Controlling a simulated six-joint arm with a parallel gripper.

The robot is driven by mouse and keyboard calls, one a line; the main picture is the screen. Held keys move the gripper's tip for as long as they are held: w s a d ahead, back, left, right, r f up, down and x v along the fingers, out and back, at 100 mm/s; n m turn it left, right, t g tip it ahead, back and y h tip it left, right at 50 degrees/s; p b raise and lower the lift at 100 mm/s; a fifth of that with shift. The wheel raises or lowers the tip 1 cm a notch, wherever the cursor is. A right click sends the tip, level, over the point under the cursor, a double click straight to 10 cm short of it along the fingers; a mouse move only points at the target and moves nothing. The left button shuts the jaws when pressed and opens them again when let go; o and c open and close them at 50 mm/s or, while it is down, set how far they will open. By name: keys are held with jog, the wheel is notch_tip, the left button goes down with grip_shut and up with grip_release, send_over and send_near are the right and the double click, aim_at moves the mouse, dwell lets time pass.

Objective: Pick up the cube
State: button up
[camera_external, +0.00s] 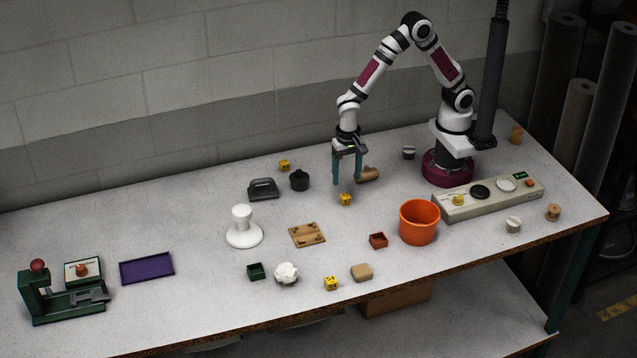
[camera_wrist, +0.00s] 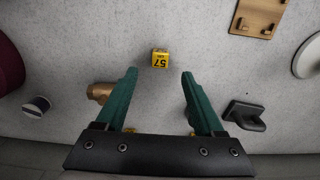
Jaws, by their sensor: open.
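Several yellow cubes are in the outside view, so which one the task means cannot be told. One cube (camera_external: 346,199) stands on the table just in front of my gripper (camera_external: 347,181). In the wrist view a yellow cube with dark marks (camera_wrist: 160,58) lies just beyond the fingertips, centred between the fingers. My gripper (camera_wrist: 160,74) has its green fingers apart and empty, pointing down. Another cube (camera_external: 284,165) is at the back left, another (camera_external: 331,283) is near the front edge, and a small yellow block (camera_external: 458,199) is on the console.
A brown wooden piece (camera_external: 369,174) lies close beside my right finger. An orange bucket (camera_external: 419,222) and the console (camera_external: 490,198) are to the right. A black pot (camera_external: 299,180), grey iron (camera_external: 263,189) and white stand (camera_external: 243,229) are to the left. A wooden board (camera_external: 307,235) lies in front.

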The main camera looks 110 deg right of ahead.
aim_at(346, 196)
notch_tip(346, 196, down, 7)
jog(key=shift+d+f, duration=0.1)
jog(key=shift+f, duration=0.1)
grip_shut()
dwell(0.3)
